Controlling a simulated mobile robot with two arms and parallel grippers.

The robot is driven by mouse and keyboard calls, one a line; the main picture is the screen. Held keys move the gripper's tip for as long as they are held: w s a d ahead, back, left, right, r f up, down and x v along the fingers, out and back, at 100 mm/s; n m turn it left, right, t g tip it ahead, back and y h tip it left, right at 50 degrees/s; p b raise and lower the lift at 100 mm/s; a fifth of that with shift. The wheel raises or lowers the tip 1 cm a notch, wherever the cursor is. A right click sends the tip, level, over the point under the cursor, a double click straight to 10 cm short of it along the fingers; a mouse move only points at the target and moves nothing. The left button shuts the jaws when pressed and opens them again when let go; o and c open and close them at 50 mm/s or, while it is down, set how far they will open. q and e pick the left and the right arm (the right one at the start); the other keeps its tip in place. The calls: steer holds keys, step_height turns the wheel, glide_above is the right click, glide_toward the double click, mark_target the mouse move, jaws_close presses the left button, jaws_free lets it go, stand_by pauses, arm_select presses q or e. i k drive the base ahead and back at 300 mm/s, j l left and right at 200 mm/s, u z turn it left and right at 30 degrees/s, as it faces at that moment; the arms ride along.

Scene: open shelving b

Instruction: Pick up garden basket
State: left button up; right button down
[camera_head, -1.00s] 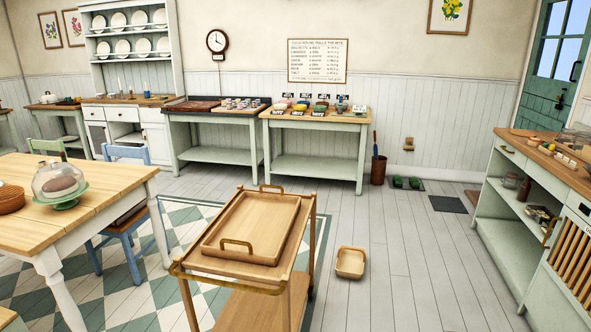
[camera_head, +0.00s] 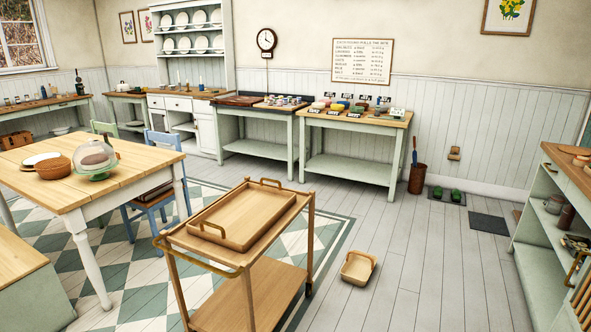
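A small light-brown basket (camera_head: 357,268) sits upright on the grey plank floor, just right of the wooden trolley in the head view. It has a raised handle at its right side and looks like the garden basket, though a round woven brown basket (camera_head: 54,168) also stands on the dining table at the left. Neither of my grippers shows in the view.
The wooden trolley (camera_head: 262,282) with a handled tray (camera_head: 240,216) on top stands at front centre, near the floor basket. A dining table (camera_head: 142,161) is at the left, and a shelf counter (camera_head: 541,228) at the right. Plank floor (camera_head: 430,270) between basket and counter is clear.

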mark_target(358, 267)
steer(key=i+l+u, duration=0.1)
steer(key=l, duration=0.3)
steer(key=i+l+u, duration=0.15)
steer(key=l, duration=0.25)
steer(key=i+l+u, duration=0.1)
steer(key=l, duration=0.3)
steer(key=i+l+u, duration=0.1)
steer(key=l, duration=0.35)
steer(key=i+l+u, duration=0.2)
steer(key=i+l, duration=0.2)
steer(key=l, duration=0.25)
steer(key=i+l, duration=0.2)
steer(key=l, duration=0.2)
steer(key=i+l+u, duration=0.15)
steer(key=l, duration=0.2)
steer(key=i+l+u, duration=0.1)
steer(key=l, duration=0.25)
steer(key=i+l+u, duration=0.1)
steer(key=i+l, duration=0.2)
steer(key=i+l+u, duration=0.1)
steer(key=l, duration=0.4)
steer(key=i+l, duration=0.15)
steer(key=l, duration=0.25)
steer(key=u, duration=0.05)
